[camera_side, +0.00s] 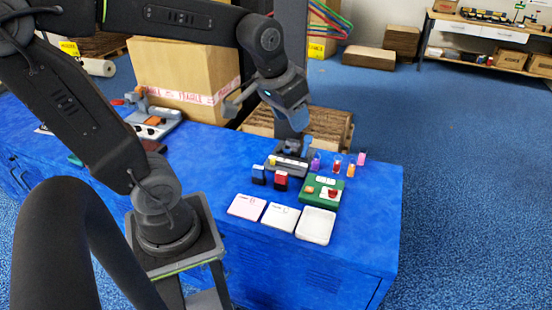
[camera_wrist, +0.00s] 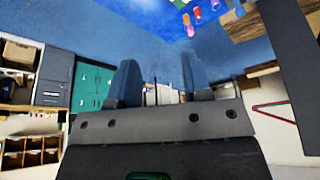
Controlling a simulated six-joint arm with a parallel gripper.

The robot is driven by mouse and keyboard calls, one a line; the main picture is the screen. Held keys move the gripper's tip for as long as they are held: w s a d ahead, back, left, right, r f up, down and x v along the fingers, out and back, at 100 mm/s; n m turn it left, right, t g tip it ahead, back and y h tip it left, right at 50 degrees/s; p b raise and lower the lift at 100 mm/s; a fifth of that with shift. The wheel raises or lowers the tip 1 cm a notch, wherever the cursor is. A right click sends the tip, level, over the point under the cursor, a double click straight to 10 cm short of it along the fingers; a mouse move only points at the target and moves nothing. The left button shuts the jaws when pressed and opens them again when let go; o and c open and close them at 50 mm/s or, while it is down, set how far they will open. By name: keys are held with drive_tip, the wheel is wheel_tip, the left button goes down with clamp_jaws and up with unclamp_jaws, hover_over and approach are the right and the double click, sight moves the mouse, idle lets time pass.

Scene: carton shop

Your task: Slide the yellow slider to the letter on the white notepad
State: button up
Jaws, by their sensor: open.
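The white notepad (camera_side: 281,216) lies on the blue bench top, between a pink notepad and a white tray. It bears a small mark, too small for me to read. A dark device with a pale strip (camera_side: 289,162) stands behind the notepads. A small yellow piece (camera_side: 272,160), probably the yellow slider, shows at its left end. My gripper (camera_side: 296,122) is above and behind this device, apart from the yellow piece. In the wrist view my gripper (camera_wrist: 160,82) has its two fingers spread with nothing between them. The slider and notepad cannot be made out there.
The pink notepad (camera_side: 246,207) and white tray (camera_side: 316,226) flank the white notepad. Blue (camera_side: 258,175) and red (camera_side: 281,181) blocks stand behind them. A green board (camera_side: 321,191) holds a red item. Several small coloured pieces stand behind it. The bench's front right is clear.

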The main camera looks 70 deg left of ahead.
drive_tip(key=w+a+f+n+g, duration=0.2)
drive_tip(key=w+a+f, duration=0.2)
drive_tip(key=w+a, duration=0.4)
drive_tip(key=n+g, duration=0.2)
drive_tip(key=n, duration=0.3)
hover_over(274, 159)
wheel_tip(274, 159, down, 18)
drive_tip(key=f, duration=0.1)
drive_tip(key=shift+h, duration=0.4)
wheel_tip(274, 159, down, 13)
drive_tip(key=shift+s+r, duration=0.1)
drive_tip(key=shift+s, duration=0.05)
clamp_jaws()
drive_tip(key=shift+d, duration=0.1)
